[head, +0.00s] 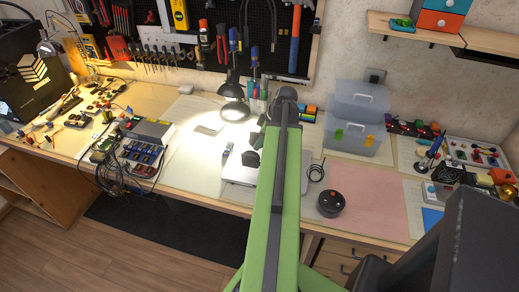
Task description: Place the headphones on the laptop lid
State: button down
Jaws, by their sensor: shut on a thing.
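A silver laptop (238,171) lies shut on the workbench, partly hidden behind my green arm. Dark parts of my gripper (258,141) show just left of the arm, above the back of the laptop. A small black piece, which looks like part of the headphones (250,159), shows below the gripper over the lid. My gripper is shut on it. The arm hides most of the gripper and the headphones, and I cannot tell whether they touch the lid.
A lit desk lamp (231,90) stands behind the laptop. Clear storage boxes (353,134) stand at the back right. Electronics and cables (115,178) crowd the left.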

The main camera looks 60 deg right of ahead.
notch_tip(320, 180, down, 4)
jog(key=shift+r+b, duration=0.25)
jog(key=shift+b, duration=0.9)
jog(key=shift+r, duration=0.25)
jog(key=shift+f, duration=0.2)
jog(key=c, duration=1)
grip_release()
jog(key=shift+r, duration=0.1)
jog(key=shift+r+p, duration=0.55)
jog(key=shift+p, duration=0.15)
jog(key=p+v, duration=1)
jog(key=v, duration=0.1)
jog(key=shift+s+r, duration=0.1)
